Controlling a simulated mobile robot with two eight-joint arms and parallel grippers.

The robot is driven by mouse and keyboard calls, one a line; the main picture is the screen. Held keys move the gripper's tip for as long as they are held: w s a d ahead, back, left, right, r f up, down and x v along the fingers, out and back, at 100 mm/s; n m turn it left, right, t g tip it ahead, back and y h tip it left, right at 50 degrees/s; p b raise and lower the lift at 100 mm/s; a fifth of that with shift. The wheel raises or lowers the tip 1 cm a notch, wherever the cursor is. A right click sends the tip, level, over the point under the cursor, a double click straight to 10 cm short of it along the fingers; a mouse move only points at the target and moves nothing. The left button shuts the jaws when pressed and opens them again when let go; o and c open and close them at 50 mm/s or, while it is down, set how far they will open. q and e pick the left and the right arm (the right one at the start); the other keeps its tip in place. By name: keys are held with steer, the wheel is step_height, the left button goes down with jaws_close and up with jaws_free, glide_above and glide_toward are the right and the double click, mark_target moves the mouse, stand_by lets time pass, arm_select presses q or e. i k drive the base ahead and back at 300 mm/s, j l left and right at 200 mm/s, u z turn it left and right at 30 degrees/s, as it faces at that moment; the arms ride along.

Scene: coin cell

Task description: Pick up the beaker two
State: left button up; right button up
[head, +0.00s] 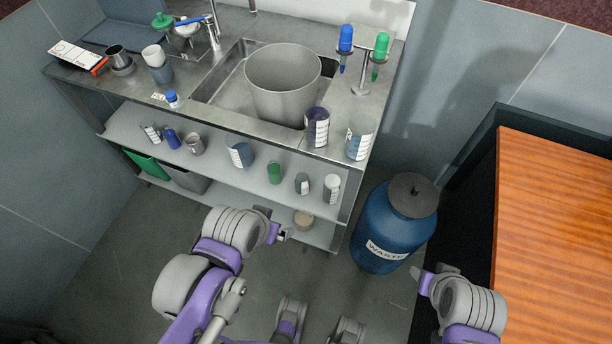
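Two beaker-like vessels with white labels stand at the counter's right front: one with dark contents (317,128) and a clearer grey-blue one (358,140). Another labelled vessel (240,155) stands on the upper shelf below. The labels are too small to read, so I cannot tell which is beaker two. My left gripper (279,233) is in front of the shelves, below and apart from these vessels. My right gripper (419,283) is low, right of the blue waste drum. Neither visibly holds anything; their finger openings are too small to judge.
A large grey pot (283,85) sits in the sink. A stand with blue and green droppers (363,72) is behind the vessels. Small bottles, including a green one (274,173), line the shelf. The blue waste drum (392,228) and a wooden-topped table (555,200) are at right.

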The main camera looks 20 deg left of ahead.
mark_target(361, 128)
steer(key=k+j+u, duration=0.1)
steer(key=k+j, duration=0.2)
steer(key=k+j+u, duration=0.1)
steer(key=k+j, duration=0.2)
steer(key=j, duration=0.2)
steer(key=k+j+u, duration=0.1)
steer(key=k+j, duration=0.2)
steer(key=k+j+u, duration=0.15)
steer(key=j, duration=0.4)
steer(key=k, duration=0.1)
